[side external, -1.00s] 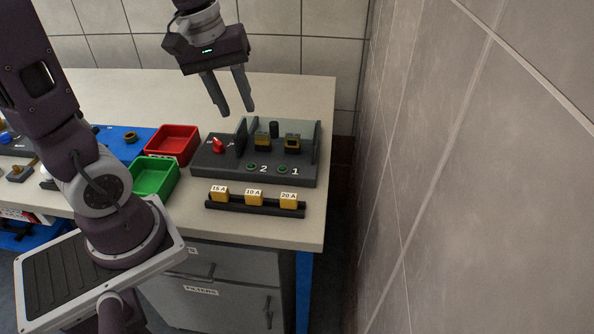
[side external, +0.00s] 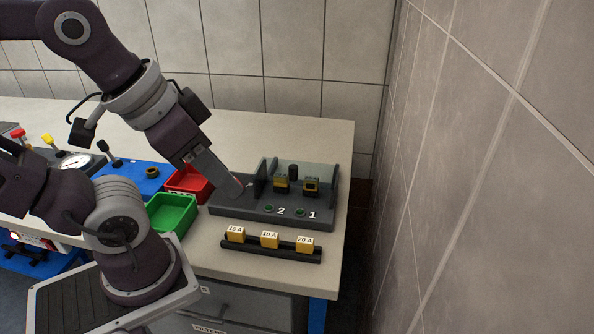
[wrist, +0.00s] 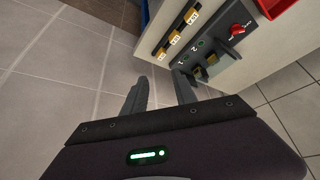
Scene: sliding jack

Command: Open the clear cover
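The dark switch unit (side external: 235,211) stands on the bench. I cannot tell exactly how the cover sits. My gripper (side external: 238,190) overlaps the unit's left end in the side view, hiding most of the red knob. In the wrist view my gripper (wrist: 163,82) has its fingers apart with nothing between them. The unit (wrist: 200,72) and red knob (wrist: 237,31) lie beyond the fingertips there, apart from them.
A black rail with yellow fuses labelled 15 A, 10 A and 20 A (side external: 270,241) lies in front of the unit. A red bin (side external: 186,182) and green bin (side external: 172,212) stand left. A tiled wall (side external: 490,180) rises to the right, beyond the bench edge.

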